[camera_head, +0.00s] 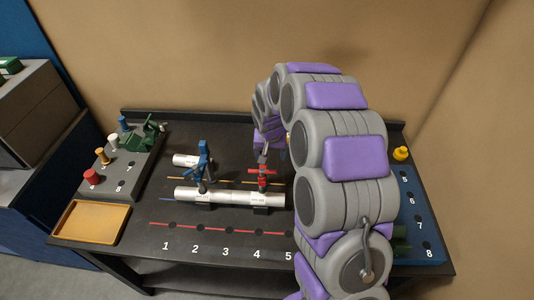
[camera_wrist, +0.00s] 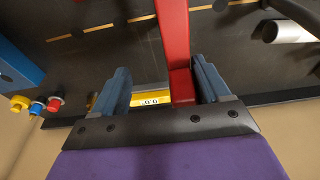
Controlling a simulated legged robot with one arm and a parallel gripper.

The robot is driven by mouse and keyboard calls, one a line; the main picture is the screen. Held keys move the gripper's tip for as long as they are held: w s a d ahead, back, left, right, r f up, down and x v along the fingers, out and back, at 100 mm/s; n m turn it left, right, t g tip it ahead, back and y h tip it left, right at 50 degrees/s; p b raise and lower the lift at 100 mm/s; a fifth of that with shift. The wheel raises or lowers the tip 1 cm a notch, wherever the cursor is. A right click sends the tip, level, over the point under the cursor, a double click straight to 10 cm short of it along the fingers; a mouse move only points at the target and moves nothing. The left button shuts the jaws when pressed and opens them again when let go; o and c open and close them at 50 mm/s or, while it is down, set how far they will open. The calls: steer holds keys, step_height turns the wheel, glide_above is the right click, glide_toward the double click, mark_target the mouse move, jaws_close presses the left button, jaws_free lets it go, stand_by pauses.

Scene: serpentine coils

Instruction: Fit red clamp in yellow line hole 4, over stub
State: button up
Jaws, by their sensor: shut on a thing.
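My gripper (camera_wrist: 160,85) is shut on the red clamp (camera_wrist: 173,40), whose long red bar passes between the two blue fingers in the wrist view. In the head view the red clamp (camera_head: 263,176) appears upright near the right part of the long white pipe; whether it touches the table or pipe cannot be told. The yellow line (camera_head: 176,178) runs behind the long pipe; it shows with dark holes in the wrist view (camera_wrist: 110,27). A short white stub (camera_head: 185,160) lies at the back left. Yellow hole 4 cannot be made out.
A long white pipe (camera_head: 225,197) crosses the table, with a blue clamp (camera_head: 203,165) standing at its left part. The red line (camera_head: 212,228) has numbered holes in front. An orange tray (camera_head: 92,221) and a grey rack (camera_head: 122,170) stand left; a blue panel (camera_head: 412,215) lies right.

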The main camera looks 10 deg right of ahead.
steer(key=shift+w+a, duration=0.1)
steer(key=shift+a, duration=0.1)
stand_by(0.4)
steer(key=p+v, duration=0.2)
steer(key=v, duration=1.5)
steer(key=s+f+n+g+b, duration=0.1)
steer(key=s+g, duration=0.1)
steer(key=s, duration=1.7)
steer(key=s+f+n+g+b, duration=0.1)
steer(key=s+n+g, duration=0.1)
steer(key=s, duration=1.7)
steer(key=shift+s+a+f+y, duration=0.25)
steer(key=shift+s+a+y, duration=0.05)
steer(key=shift+a+y, duration=0.1)
steer(key=shift+c, duration=0.2)
